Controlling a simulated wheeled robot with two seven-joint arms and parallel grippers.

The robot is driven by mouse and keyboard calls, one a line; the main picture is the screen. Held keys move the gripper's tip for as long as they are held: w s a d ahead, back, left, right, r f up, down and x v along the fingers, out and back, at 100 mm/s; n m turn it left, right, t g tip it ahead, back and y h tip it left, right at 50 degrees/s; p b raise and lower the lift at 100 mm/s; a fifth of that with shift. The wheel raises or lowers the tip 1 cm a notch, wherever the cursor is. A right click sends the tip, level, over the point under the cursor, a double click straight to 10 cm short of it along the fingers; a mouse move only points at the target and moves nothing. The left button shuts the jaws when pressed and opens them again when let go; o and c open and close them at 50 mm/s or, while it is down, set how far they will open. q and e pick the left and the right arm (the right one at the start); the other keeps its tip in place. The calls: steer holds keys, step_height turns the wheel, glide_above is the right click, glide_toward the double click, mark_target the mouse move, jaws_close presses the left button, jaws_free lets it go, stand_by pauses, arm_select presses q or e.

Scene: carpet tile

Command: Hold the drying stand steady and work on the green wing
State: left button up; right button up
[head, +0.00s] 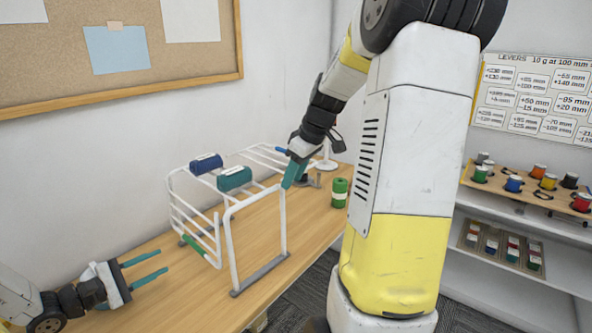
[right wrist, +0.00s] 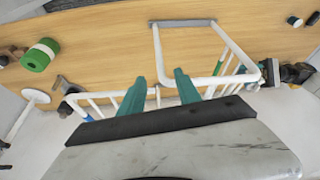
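The white wire drying stand (head: 230,242) stands on the wooden table on grey feet. One wing with a green mark (head: 190,243) hangs down at its left side; the green mark also shows in the right wrist view (right wrist: 218,67). Another wing with blue marks (head: 280,149) reaches out toward the back right, roughly level. My left gripper (head: 157,263) is open and empty, left of the stand and apart from it. My right gripper (head: 288,186) is at the stand's upper right; in the right wrist view (right wrist: 159,77) its fingers are apart. Contact with the stand cannot be told.
A green spool (head: 340,192) and a white round-based object (head: 326,164) stand at the table's right. Shelves (head: 520,207) with small colored items are beyond.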

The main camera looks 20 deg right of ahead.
steer(key=x, duration=0.9)
steer(key=shift+f, duration=0.2)
jaws_close()
stand_by(1.0)
